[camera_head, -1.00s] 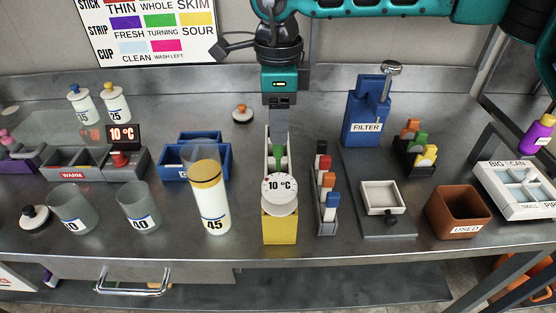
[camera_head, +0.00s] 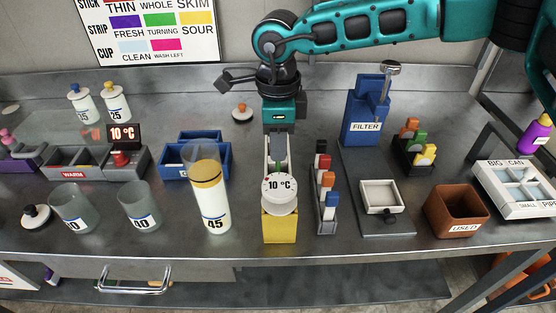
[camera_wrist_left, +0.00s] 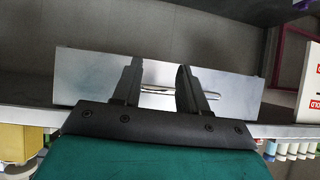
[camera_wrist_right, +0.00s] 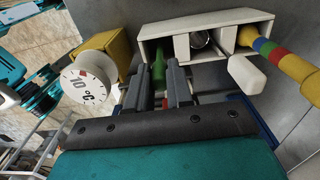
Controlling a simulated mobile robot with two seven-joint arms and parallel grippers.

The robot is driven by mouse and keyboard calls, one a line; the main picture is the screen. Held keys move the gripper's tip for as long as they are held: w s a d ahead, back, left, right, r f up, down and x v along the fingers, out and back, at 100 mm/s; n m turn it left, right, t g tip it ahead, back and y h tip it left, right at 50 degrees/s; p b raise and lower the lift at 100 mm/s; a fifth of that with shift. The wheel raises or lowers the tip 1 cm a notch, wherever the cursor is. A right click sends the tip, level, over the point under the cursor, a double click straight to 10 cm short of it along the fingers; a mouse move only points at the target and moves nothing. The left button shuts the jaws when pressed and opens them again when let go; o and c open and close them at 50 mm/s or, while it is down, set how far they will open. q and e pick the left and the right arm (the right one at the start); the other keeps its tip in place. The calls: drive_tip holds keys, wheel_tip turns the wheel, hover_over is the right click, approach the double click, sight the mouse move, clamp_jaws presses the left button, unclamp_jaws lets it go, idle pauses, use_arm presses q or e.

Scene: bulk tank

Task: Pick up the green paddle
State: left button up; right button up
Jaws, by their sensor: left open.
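The green paddle (camera_wrist_right: 158,68) stands in a narrow white holder (camera_wrist_right: 205,25). In the right wrist view the green piece lies between or just past my right fingertips (camera_wrist_right: 160,72). The fingers are close together with a narrow gap; I cannot tell whether they touch it. My left gripper (camera_wrist_left: 158,72) is open and empty, in front of a metal panel with a bar handle (camera_wrist_left: 165,91). It is not in the head view.
A round 10 °C dial (camera_head: 280,189) on a yellow block (camera_head: 279,228) is directly in front of the holder. A tall 45 cylinder (camera_head: 210,205) stands to the left, and a rack of coloured pieces (camera_head: 326,205) to the right. The filter stand (camera_head: 366,115) is farther right.

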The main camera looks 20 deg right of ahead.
use_arm(q)
drive_tip(key=shift+s+f, duration=0.1)
drive_tip(key=shift+s, duration=0.1)
use_arm(e)
clamp_jaws()
drive_tip(key=shift+r, duration=0.15)
